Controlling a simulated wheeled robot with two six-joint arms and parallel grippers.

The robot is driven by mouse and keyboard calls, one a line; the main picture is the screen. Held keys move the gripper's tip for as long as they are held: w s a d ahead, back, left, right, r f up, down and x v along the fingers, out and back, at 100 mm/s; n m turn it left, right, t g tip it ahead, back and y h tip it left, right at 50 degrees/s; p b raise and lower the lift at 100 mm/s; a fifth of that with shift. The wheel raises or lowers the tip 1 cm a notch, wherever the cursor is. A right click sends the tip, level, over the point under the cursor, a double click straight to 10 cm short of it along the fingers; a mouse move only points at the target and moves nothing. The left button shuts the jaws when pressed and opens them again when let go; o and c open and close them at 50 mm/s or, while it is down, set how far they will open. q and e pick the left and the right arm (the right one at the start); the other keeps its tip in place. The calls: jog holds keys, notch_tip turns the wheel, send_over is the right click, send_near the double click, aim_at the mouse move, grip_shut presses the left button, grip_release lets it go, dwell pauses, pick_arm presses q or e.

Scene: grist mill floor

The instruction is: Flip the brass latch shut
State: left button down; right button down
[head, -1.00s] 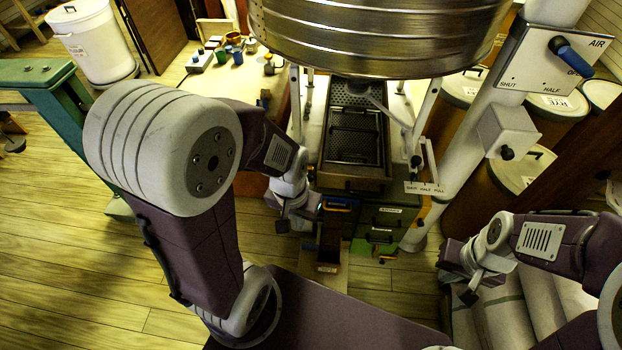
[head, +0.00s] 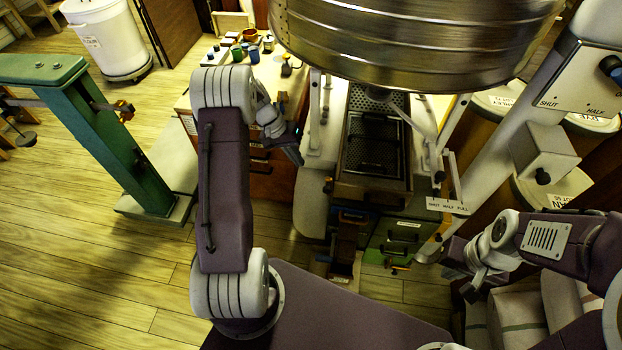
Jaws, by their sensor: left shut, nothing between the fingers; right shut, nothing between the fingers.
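I cannot pick out the brass latch with certainty. A small brass-coloured piece (head: 124,108) sits on the side of the green post, and another small yellowish fitting (head: 398,266) shows low on the green cabinet. Both are too small to tell whether they are latches, or open or shut. My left gripper (head: 293,152) is shut and empty, pointing down in front of the wooden workbench, left of the sieve tray and apart from both fittings. My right gripper (head: 462,290) is shut and empty at the lower right, above pale sacks.
A large metal drum (head: 410,35) hangs over the perforated tray (head: 375,150). The green post (head: 120,140) stands at left. Cups and small blocks lie on the workbench (head: 200,80). A white bin (head: 105,40) stands behind. Pale sacks (head: 515,315) lie at lower right. The left floor is mostly clear.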

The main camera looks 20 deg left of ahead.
aim_at(328, 191)
pick_arm(q)
jog(key=shift+s+a+f+n, duration=0.4)
jog(key=shift+s+a+f, duration=0.4)
jog(key=shift+s+f, duration=0.1)
jog(key=w+d+f+p, duration=0.1)
jog(key=w+d+f, duration=0.1)
jog(key=d+f, duration=0.5)
jog(key=shift+x, duration=0.95)
jog(key=shift+s, duration=0.1)
